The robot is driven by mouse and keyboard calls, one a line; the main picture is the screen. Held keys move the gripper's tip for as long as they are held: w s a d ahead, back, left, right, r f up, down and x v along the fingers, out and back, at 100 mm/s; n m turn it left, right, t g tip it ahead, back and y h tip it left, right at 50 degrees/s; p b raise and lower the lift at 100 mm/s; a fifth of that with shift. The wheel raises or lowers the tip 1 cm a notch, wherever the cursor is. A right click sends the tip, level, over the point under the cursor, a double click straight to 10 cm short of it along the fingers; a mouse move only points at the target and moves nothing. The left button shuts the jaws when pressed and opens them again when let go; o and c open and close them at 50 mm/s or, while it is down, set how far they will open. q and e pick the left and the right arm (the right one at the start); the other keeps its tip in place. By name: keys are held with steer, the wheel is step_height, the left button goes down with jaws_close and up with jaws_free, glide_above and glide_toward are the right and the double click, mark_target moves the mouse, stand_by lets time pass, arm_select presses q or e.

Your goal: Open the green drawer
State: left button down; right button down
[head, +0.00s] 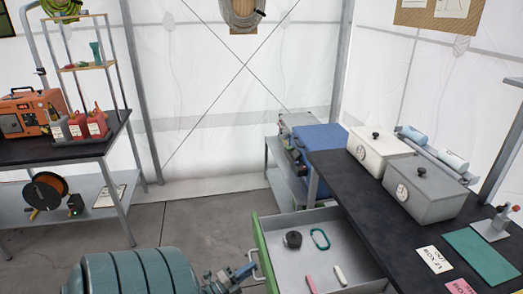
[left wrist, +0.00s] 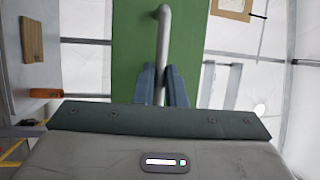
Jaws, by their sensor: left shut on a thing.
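The green drawer (head: 263,250) stands pulled out from under the dark workbench on the right, and its grey inside shows. Its green front also fills the middle top of the left wrist view (left wrist: 130,45). The metal bar handle (left wrist: 163,35) is on that front, and part of it shows in the head view (head: 256,264). My left gripper (head: 246,270) is at the handle, and in the left wrist view its two blue-grey fingers (left wrist: 160,78) are closed around the bar. My right gripper is not in view.
In the drawer lie a dark round roll (head: 292,239), a teal carabiner (head: 320,239), a pink stick (head: 311,283) and a white stick (head: 340,275). Two lidded boxes, white (head: 378,152) and grey (head: 425,188), stand on the workbench (head: 350,180). Bare floor (head: 190,225) lies left of the drawer.

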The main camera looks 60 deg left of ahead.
arm_select(q)
steer(key=shift+s+a, duration=0.2)
steer(key=shift+s, duration=0.25)
steer(key=c, duration=1.5)
jaws_free()
steer(key=s, duration=0.3)
steer(key=s+f+b, duration=0.1)
steer(key=s, duration=0.3)
steer(key=s+f+b, duration=0.1)
steer(key=s, duration=0.2)
steer(key=shift+s, duration=0.35)
